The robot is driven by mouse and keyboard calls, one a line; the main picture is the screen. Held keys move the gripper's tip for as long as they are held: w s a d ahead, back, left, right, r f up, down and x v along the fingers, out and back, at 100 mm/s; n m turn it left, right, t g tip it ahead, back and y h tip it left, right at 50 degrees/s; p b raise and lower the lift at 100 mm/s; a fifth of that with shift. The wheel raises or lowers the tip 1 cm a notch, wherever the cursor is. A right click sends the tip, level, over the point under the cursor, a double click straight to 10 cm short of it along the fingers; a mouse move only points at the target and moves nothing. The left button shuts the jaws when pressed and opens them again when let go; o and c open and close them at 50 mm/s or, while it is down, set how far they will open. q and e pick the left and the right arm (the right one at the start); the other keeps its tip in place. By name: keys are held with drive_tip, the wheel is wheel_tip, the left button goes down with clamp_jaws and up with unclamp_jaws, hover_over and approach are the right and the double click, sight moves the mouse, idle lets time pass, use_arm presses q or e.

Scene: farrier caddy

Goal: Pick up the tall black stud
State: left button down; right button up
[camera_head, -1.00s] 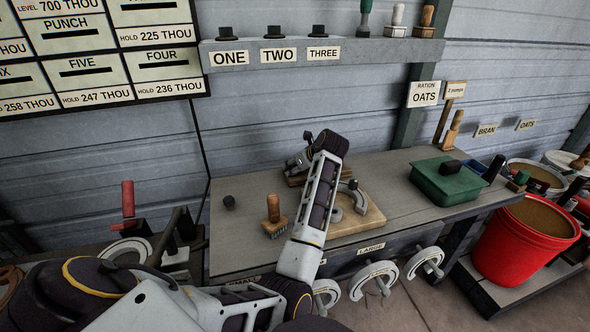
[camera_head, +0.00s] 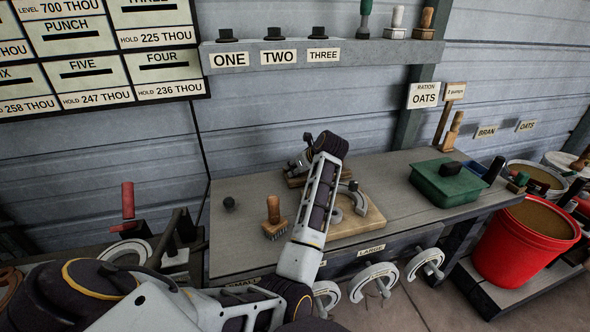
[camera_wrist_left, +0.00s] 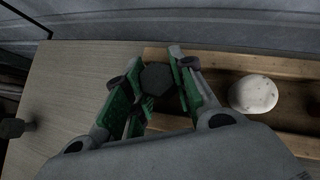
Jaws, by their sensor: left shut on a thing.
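My left gripper (camera_head: 298,163) is over the back of the bench, at a wooden rack (camera_head: 297,182), with my arm hiding part of it. In the left wrist view, the green-padded fingers of this gripper (camera_wrist_left: 155,65) are shut on a black stud (camera_wrist_left: 158,79) with a hexagonal top. The stud is between the fingers at the left end of the wooden rack (camera_wrist_left: 215,62). Its lower part is hidden, so I cannot tell whether it touches the rack. My right gripper is not in view.
A pale round-topped piece (camera_wrist_left: 253,94) sits in the rack to the right. A green tub (camera_head: 448,182) is at right. A shelf (camera_head: 330,55) hangs above.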

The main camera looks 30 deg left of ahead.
use_arm(q)
drive_tip(key=shift+r, duration=0.15)
drive_tip(key=shift+r+p, duration=0.8)
drive_tip(key=shift+r, duration=0.25)
idle(0.7)
drive_tip(key=shift+r+p, duration=1.4)
drive_tip(key=shift+r, duration=0.95)
